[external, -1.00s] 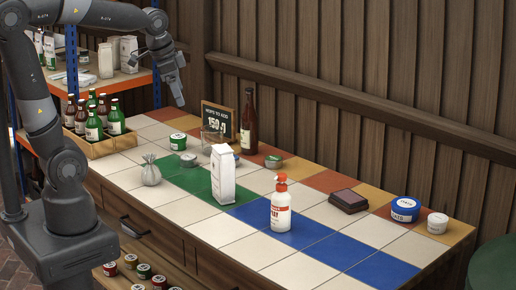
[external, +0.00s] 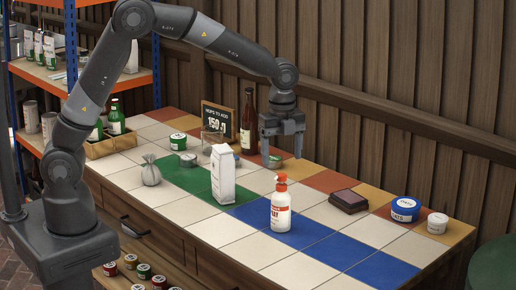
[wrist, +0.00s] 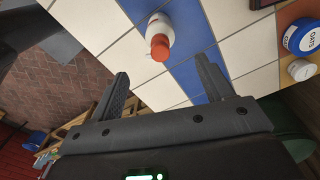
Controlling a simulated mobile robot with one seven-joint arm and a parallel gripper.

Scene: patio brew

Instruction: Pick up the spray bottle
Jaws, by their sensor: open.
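The spray bottle (external: 281,208) is white with an orange-red top and red lettering. It stands upright on the blue tile stripe of the counter. In the wrist view the bottle (wrist: 161,27) is seen from above, ahead of my fingers and between their lines, with its orange top (wrist: 159,46) towards me. My gripper (external: 283,158) is open and empty, pointing down above the counter, higher than the bottle and apart from it. In the wrist view my gripper (wrist: 162,82) shows its two fingers spread wide.
A white carton (external: 222,175) stands left of the bottle. A dark brown bottle (external: 249,125) and a chalkboard sign (external: 218,120) stand behind. A dark box (external: 348,201), a blue-lidded oats tub (external: 405,209) and a white jar (external: 437,223) are to the right. Tiles in front are clear.

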